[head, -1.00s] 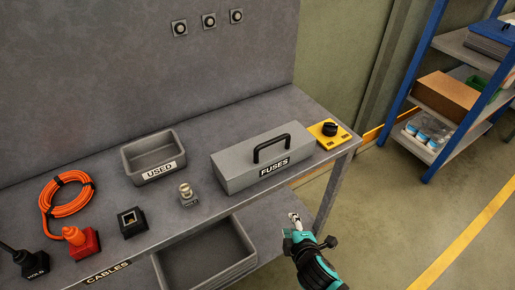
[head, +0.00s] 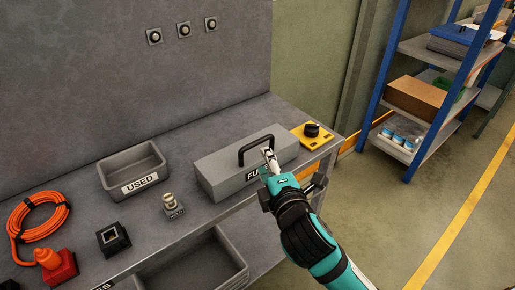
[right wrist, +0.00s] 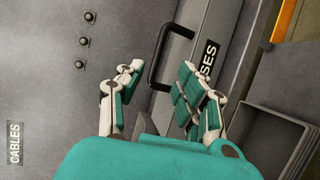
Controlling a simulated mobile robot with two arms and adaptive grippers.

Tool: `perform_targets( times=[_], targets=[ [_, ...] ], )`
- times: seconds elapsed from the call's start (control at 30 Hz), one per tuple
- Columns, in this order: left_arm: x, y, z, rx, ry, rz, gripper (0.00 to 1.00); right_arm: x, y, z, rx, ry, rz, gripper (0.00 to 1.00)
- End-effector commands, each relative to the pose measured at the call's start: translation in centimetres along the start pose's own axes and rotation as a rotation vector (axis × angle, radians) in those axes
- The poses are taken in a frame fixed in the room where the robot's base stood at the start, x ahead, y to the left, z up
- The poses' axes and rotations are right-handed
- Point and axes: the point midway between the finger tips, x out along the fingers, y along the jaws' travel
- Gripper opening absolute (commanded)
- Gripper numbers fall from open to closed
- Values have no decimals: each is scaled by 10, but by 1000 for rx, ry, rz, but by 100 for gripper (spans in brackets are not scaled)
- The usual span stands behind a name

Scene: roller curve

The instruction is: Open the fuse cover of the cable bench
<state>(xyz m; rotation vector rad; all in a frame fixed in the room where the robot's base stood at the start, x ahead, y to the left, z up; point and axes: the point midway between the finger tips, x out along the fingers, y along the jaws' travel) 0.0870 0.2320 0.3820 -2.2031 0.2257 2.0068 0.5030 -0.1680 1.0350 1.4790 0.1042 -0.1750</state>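The fuse cover (head: 218,166) is a long grey lid marked FUSES, lying closed on the cable bench (head: 195,222). A black arched handle (head: 256,138) stands on its top. My right gripper (head: 268,157) is in front of the handle and hides part of the label. In the right wrist view, my right gripper (right wrist: 160,72) is open, its fingers spread apart with nothing held. The handle (right wrist: 158,52) shows between and beyond the fingertips; I cannot tell whether they touch it. My left gripper is not in view.
A yellow plate with a black knob (head: 312,130) is right of the cover. A USED bin (head: 131,172), a small fuse (head: 172,204), a black socket (head: 113,240) and an orange cable (head: 38,226) lie to the left. An open tray (head: 208,268) sits below the bench top.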

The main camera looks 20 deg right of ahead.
Motion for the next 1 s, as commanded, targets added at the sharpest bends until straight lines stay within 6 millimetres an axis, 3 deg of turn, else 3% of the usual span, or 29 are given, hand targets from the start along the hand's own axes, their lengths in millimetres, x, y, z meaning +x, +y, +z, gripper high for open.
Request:
perform_targets(
  times=[0.2,0.43,0.6,0.87,1.0],
  targets=[
    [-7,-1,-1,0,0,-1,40,48,4,1,2,-1,1,36],
    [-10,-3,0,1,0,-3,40,84,3,1,2,-1,1,36],
    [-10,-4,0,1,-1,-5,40,95,3,0,3,0,2,36],
    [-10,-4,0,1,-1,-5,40,96,2,0,3,0,1,36],
    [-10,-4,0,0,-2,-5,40,96,2,0,3,0,1,22]
  ],
)
